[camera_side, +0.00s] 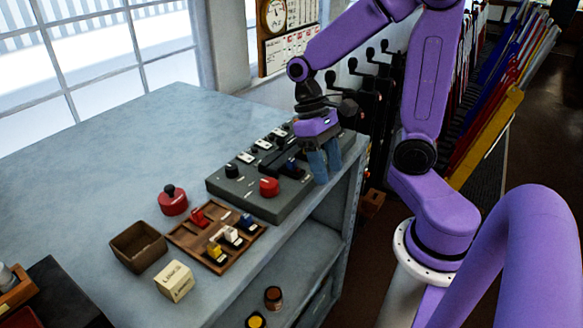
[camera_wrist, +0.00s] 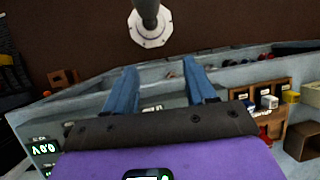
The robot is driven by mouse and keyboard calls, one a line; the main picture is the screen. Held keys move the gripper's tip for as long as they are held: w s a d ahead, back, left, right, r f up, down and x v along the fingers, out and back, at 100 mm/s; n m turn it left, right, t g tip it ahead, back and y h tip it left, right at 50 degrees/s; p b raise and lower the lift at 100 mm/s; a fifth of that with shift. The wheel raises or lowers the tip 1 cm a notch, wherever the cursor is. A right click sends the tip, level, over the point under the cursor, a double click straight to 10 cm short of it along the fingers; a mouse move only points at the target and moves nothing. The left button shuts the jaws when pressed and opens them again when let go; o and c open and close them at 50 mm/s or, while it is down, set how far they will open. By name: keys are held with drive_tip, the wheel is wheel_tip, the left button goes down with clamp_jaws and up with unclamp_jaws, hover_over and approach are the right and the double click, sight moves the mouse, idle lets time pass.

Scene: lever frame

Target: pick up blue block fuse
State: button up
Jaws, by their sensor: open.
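A small blue block fuse (camera_side: 247,221) sits in the wooden tray (camera_side: 190,242) on the bench, beside a white block (camera_side: 231,235) and a yellow block (camera_side: 214,250). A red block (camera_side: 199,217) is in the same tray. In the wrist view the blue block (camera_wrist: 249,105) shows at the right, small and partly unclear. My gripper (camera_side: 327,172) is open and empty, with blue fingers, over the right end of the grey control panel, well apart from the tray. Its fingers also show in the wrist view (camera_wrist: 159,66).
The grey panel (camera_side: 240,197) carries a red button (camera_side: 269,187), knobs and several switches. A red round button box (camera_side: 172,200), an empty brown box (camera_side: 138,246) and a cream box (camera_side: 174,281) stand around the tray. The bench's left side (camera_side: 90,160) is clear.

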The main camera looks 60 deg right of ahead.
drive_tip(key=w+d+m+y, duration=0.1)
drive_tip(key=d+m+y, duration=0.1)
drive_tip(key=d+m, duration=0.1)
drive_tip(key=w+d+m+y, duration=0.2)
drive_tip(key=m+y, duration=0.1)
drive_tip(key=m, duration=0.2)
drive_tip(key=w+d+r+m+t+y, duration=0.1)
drive_tip(key=w+d+m+y, duration=0.1)
drive_tip(key=d+m, duration=0.1)
drive_tip(key=shift+d+m+y, duration=0.3)
drive_tip(key=shift+d+m, duration=0.05)
drive_tip(key=shift+m, duration=0.25)
drive_tip(key=d+m+t+y, duration=0.2)
drive_tip(key=d+m, duration=0.1)
drive_tip(key=d+m+t, duration=0.1)
drive_tip(key=d+m, duration=0.1)
drive_tip(key=shift+r+t+y, duration=0.3)
drive_tip(key=shift+r+y, duration=0.1)
drive_tip(key=s+d+m+t+y, duration=0.1)
drive_tip(key=s+d+m+t, duration=0.1)
drive_tip(key=d+m+t, duration=0.25)
approach(293, 159)
drive_tip(key=shift+s+a+f+m+t, duration=0.15)
drive_tip(key=shift+a+f+m+t, duration=0.25)
drive_tip(key=shift+a, duration=0.3)
drive_tip(key=shift+x, duration=3.3)
drive_tip(key=shift+d, duration=0.1)
clamp_jaws()
